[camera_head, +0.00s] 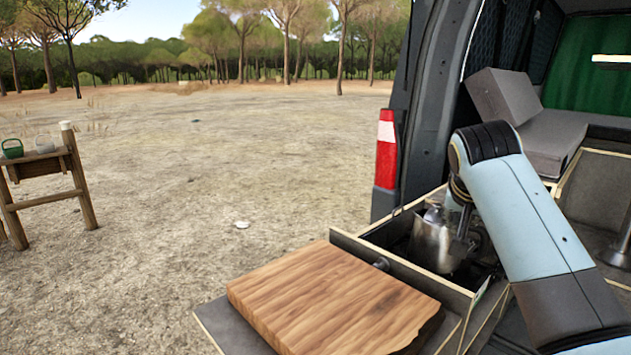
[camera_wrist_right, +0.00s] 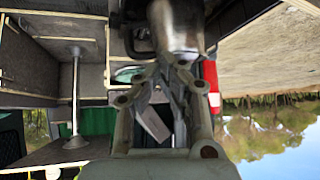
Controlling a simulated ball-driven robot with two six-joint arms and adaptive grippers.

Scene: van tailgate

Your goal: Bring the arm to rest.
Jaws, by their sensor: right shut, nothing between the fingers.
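My right arm comes in from the right in the head view and bends down over the open drawer box at the van's tailgate. My right gripper (camera_head: 461,240) is low in that box, partly hidden by my own arm, right beside a shiny metal pot (camera_head: 431,241). In the wrist view the fingers (camera_wrist_right: 172,68) are together with nothing between them. The pot (camera_wrist_right: 176,28) shows close past the fingertips there; I cannot tell whether they touch it. My left gripper is in neither view.
A thick wooden board (camera_head: 330,300) lies in front of the drawer box (camera_head: 415,272). The van's rear pillar and red-white tail light (camera_head: 386,150) stand behind. Grey cushions (camera_head: 540,135) lie inside. A wooden stand (camera_head: 45,180) with cups is far left; open ground lies between.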

